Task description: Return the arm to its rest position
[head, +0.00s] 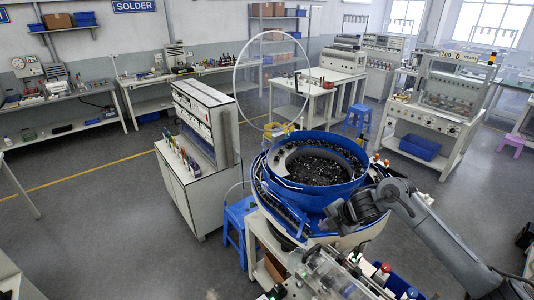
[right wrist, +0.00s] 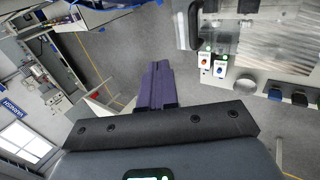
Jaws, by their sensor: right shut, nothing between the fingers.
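My right arm comes in from the lower right in the head view. My right gripper (head: 334,222) is at the front right side of the blue connector bowl (head: 277,184); whether it touches the bowl I cannot tell. The bowl is full of small dark parts. In the right wrist view the purple fingers of the right gripper (right wrist: 157,80) are together, with nothing between them, above the grey floor. My left gripper is in neither view.
A machine with coloured buttons (right wrist: 276,93) is at the upper right of the right wrist view. In the head view a white cabinet (head: 195,180) and a blue stool (head: 237,222) stand left of the bowl. Open floor (head: 110,220) lies farther left.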

